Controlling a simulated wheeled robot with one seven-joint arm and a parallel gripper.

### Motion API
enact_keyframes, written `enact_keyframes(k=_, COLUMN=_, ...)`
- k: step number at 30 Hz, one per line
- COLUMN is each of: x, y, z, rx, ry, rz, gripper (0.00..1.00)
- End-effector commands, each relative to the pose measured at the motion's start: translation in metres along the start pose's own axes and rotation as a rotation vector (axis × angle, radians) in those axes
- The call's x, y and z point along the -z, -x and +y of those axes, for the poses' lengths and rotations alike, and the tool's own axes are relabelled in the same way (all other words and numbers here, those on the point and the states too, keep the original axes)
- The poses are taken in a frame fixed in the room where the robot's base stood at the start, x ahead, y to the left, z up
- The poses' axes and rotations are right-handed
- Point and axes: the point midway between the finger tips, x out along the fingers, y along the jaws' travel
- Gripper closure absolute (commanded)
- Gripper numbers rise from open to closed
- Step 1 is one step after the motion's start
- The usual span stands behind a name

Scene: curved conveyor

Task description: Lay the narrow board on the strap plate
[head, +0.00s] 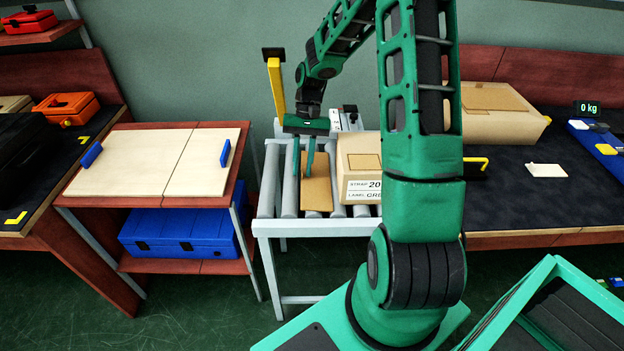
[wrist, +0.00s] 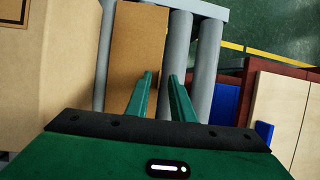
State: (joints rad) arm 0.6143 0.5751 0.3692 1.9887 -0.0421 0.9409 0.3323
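In the wrist view the brown plate (wrist: 138,55) lies beyond my fingertips. My gripper (head: 304,162) points down over the plate's left side, its fingers apart and empty. In the wrist view my gripper (wrist: 161,78) shows a clear gap. Contact with the plate cannot be told.
A labelled cardboard box (head: 358,160) stands on the conveyor right of the plate. A yellow post (head: 276,88) rises behind the rollers. A blue case (head: 180,232) sits on the stand's lower shelf. Another carton (head: 500,118) is on the right bench. Rollers (head: 270,180) left of the plate are bare.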

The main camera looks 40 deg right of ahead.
Motion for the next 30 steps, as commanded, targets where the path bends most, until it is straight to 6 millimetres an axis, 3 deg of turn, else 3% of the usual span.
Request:
enact_keyframes(k=3, x=0.0, y=0.0, z=0.0, rx=0.0, ry=0.0, rz=0.0, gripper=1.0)
enact_keyframes(k=14, x=0.0, y=0.001, z=0.0, rx=0.0, ry=0.0, rz=0.0, gripper=1.0)
enact_keyframes(k=20, x=-0.004, y=0.011, z=-0.001, rx=0.0, ry=0.0, rz=0.001, gripper=1.0)
enact_keyframes(k=26, x=-0.017, y=0.034, z=-0.005, rx=-0.001, ry=0.002, rz=0.001, gripper=1.0)
enact_keyframes(k=30, x=-0.043, y=0.019, z=-0.018, rx=-0.002, ry=0.001, rz=-0.001, gripper=1.0)
